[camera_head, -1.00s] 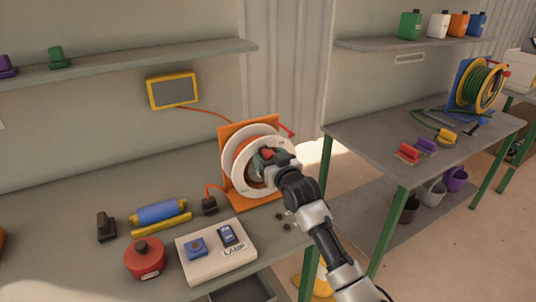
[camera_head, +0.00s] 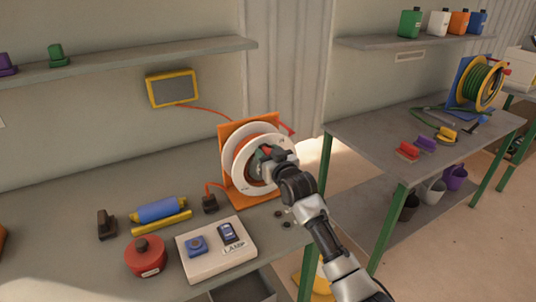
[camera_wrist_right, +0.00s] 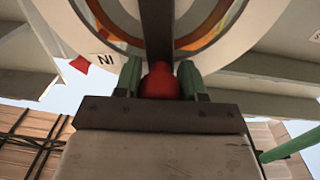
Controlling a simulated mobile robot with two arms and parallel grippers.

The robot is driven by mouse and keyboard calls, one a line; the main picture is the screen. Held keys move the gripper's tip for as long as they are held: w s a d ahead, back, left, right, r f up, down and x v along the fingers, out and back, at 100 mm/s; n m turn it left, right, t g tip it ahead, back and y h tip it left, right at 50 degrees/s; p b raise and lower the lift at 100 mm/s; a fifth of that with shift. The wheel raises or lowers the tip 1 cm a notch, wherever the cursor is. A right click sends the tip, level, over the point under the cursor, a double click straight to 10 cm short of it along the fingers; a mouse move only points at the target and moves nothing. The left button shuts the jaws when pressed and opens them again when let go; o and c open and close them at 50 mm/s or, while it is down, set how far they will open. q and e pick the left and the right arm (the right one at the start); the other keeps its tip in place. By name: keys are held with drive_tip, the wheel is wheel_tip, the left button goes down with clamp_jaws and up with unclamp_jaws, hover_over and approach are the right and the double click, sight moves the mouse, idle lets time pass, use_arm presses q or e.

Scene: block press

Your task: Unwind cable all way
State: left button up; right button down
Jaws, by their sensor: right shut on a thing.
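The cable reel (camera_head: 240,150) has white discs on an orange stand at the front right part of the bench. An orange cable (camera_head: 213,189) runs from it to a dark plug block (camera_head: 209,204), and another orange cable (camera_head: 205,112) runs up toward the yellow-framed panel on the wall. My right gripper (camera_head: 264,154) is at the face of the reel. In the right wrist view the gripper (camera_wrist_right: 160,82) is shut on the red knob (camera_wrist_right: 160,80), with green fingers on both sides. The white disc (camera_wrist_right: 230,45) fills the top there. My left gripper is not in view.
A lamp switch box (camera_head: 205,262), a red canister (camera_head: 146,256) and a blue roller (camera_head: 159,211) lie on the bench left of the reel. A second bench (camera_head: 370,135) at the right holds a blue-framed reel (camera_head: 467,80) with green hose. A gap separates the benches.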

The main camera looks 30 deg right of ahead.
sight(244, 171)
drive_tip(key=shift+a, duration=0.1)
drive_tip(key=a+n, duration=0.1)
drive_tip(key=n, duration=0.1)
drive_tip(key=a+f+n, duration=0.1)
drive_tip(key=n, duration=0.1)
drive_tip(key=a+n, duration=0.1)
drive_tip(key=n, duration=0.1)
drive_tip(key=shift+a+f+p, duration=0.15)
drive_tip(key=shift+f+p, duration=0.15)
drive_tip(key=shift+f, duration=0.05)
drive_tip(key=n, duration=0.1)
drive_tip(key=a+f+n, duration=0.1)
drive_tip(key=n, duration=0.1)
drive_tip(key=f+n+b, duration=0.1)
drive_tip(key=n, duration=0.1)
drive_tip(key=shift+s+a+f, duration=0.1)
drive_tip(key=shift+a+f, duration=0.1)
drive_tip(key=shift+a, duration=0.15)
drive_tip(key=shift+a+f+n+y+b, duration=0.2)
drive_tip(key=shift+f+n+b, duration=0.3)
drive_tip(key=shift+n, duration=0.55)
drive_tip(key=shift+a+f+n+y+b, duration=0.2)
drive_tip(key=shift+f+n, duration=0.45)
drive_tip(key=shift+n, duration=0.4)
drive_tip(key=c, duration=0.7)
unclamp_jaws()
drive_tip(key=shift+o, duration=0.2)
